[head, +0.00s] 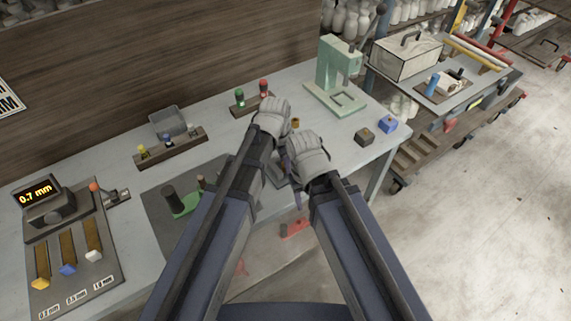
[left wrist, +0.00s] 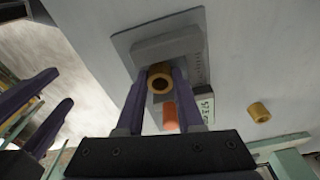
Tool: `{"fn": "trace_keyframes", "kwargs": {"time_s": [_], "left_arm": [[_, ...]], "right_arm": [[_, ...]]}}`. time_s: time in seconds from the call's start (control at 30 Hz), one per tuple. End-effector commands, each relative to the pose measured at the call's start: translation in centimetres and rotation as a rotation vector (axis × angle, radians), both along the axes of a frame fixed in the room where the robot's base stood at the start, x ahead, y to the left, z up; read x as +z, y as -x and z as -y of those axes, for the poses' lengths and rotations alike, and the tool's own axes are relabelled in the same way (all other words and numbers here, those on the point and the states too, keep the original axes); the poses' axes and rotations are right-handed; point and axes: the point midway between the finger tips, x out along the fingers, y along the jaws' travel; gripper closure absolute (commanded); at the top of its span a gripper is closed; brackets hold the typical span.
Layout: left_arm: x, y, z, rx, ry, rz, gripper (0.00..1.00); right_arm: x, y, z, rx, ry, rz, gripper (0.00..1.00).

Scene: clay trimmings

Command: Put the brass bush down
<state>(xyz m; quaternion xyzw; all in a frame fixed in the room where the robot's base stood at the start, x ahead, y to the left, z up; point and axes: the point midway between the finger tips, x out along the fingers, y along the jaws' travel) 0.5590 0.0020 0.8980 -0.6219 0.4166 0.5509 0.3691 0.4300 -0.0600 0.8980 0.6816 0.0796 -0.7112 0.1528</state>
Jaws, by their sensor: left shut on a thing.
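A brass bush (left wrist: 160,78) is between the purple fingers of my left gripper (left wrist: 158,90), its open end facing the wrist camera. In the head view my left gripper (head: 284,150) hides it. A second brass bush (left wrist: 259,112) stands loose on the table, apart from the fingers; it also shows in the head view (head: 295,123). Behind the held bush is a grey block (left wrist: 185,45) on a grey plate (left wrist: 125,42); I cannot tell whether the bush touches it. My right gripper (left wrist: 64,87) has its fingers apart, with nothing seen between them.
An orange piece (left wrist: 170,117) and a printed label show by the plate. A green press (head: 337,75) stands at the back of the table. Dark and blue blocks (head: 388,124) sit at the right. Bare table surrounds the loose bush.

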Motion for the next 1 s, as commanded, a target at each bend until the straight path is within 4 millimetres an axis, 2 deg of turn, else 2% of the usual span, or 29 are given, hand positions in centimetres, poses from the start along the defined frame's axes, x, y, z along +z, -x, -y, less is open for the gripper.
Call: {"fn": "trace_keyframes", "kwargs": {"time_s": [0.13, 0.17, 0.27, 0.67, 0.87, 1.0], "left_arm": [[-0.5, 0.0, 0.0, 0.0, 0.0, 0.0, 1.0], [-0.3, 0.0, 0.0, 0.0, 0.0, 0.0, 0.62], [-0.3, 0.0, 0.0, 0.0, 0.0, 0.0, 0.51], [0.2, 0.0, 0.0, 0.0, 0.0, 0.0, 0.51], [1.9, 0.1, -0.2, 0.0, 0.0, 0.0, 0.51], [3.7, 0.2, -0.4, 0.0, 0.0, 0.0, 0.51]], "right_arm": [[-0.5, 0.0, 0.0, 0.0, 0.0, 0.0, 0.5], [-0.3, 0.0, 0.0, 0.0, 0.0, 0.0, 0.5], [-0.3, 0.0, 0.0, 0.0, 0.0, 0.0, 0.5], [0.2, 0.0, 0.0, 0.0, 0.0, 0.0, 0.5], [1.9, 0.0, 0.0, 0.0, 0.0, 0.0, 0.5], [3.7, 0.0, 0.0, 0.0, 0.0, 0.0, 0.5]]}}
